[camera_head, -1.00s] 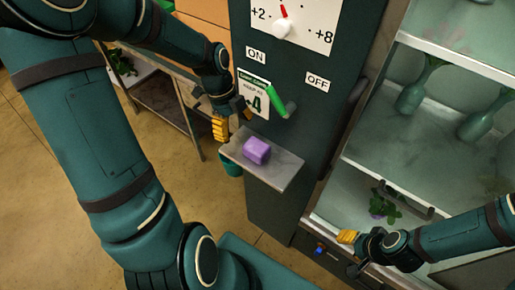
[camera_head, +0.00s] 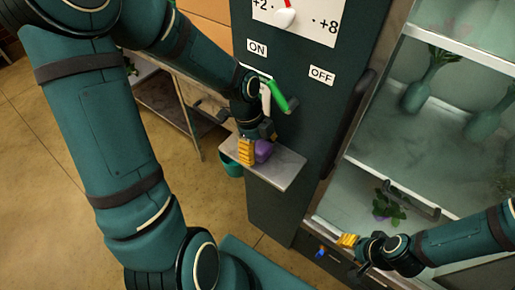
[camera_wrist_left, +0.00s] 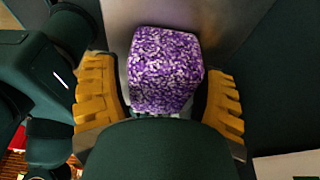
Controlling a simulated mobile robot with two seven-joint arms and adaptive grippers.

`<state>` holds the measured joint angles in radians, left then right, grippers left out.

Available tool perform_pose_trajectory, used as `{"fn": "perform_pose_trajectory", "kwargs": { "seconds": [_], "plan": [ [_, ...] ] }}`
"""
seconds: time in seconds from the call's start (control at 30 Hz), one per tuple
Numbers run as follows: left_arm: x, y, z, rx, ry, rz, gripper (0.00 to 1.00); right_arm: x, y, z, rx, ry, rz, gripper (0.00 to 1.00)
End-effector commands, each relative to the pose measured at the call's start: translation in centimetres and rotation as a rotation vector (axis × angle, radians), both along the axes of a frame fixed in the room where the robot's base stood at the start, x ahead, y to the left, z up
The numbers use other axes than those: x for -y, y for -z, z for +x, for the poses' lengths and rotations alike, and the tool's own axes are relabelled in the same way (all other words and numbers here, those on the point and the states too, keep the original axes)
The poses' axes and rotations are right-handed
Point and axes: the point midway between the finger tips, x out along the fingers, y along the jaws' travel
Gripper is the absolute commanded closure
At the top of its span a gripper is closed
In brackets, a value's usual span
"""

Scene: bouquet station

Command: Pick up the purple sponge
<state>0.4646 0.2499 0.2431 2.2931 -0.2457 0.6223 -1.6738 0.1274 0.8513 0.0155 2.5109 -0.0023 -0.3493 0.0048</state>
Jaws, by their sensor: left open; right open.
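The purple sponge (camera_head: 264,150) sits on a small grey metal shelf (camera_head: 285,172) on the dark green column. My left gripper (camera_head: 249,151) is over the shelf at the sponge and hides part of it. In the left wrist view the speckled purple sponge (camera_wrist_left: 165,68) lies between the two yellow fingers of the open left gripper (camera_wrist_left: 160,95). A gap shows beside the right finger; contact at the left finger is hard to tell. My right gripper (camera_head: 350,247) is open and empty at the lower right, by the glass cabinet.
A green lever (camera_head: 277,97) sticks out of the column just above my left gripper, near the ON sign (camera_head: 257,46). A teal cup (camera_head: 231,166) hangs at the shelf's left end. A cabinet (camera_head: 345,190) with vases and a potted plant (camera_head: 388,207) stands at the right.

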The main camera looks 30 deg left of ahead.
Motion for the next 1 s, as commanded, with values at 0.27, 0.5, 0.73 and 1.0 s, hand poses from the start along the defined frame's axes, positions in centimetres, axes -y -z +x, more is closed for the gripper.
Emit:
{"fn": "perform_pose_trajectory", "kwargs": {
  "seconds": [0.27,0.5,0.73,1.0],
  "plan": [
    [-0.01,-0.05,0.0,0.0,-0.001,0.0,0.56,0.0,-0.06,0.04,0.001,0.0,0.0,0.53],
    [-0.03,-0.06,0.01,0.0,-0.001,0.0,0.77,0.0,-0.06,0.04,0.001,0.0,0.0,0.53],
    [0.03,-0.11,0.05,0.0,-0.001,0.0,0.77,0.01,-0.09,0.03,0.001,0.0,0.0,0.53],
    [0.72,-0.69,0.58,0.0,0.0,0.0,0.77,-0.01,-0.51,-0.04,-0.001,0.0,0.0,0.53]
  ]
}}
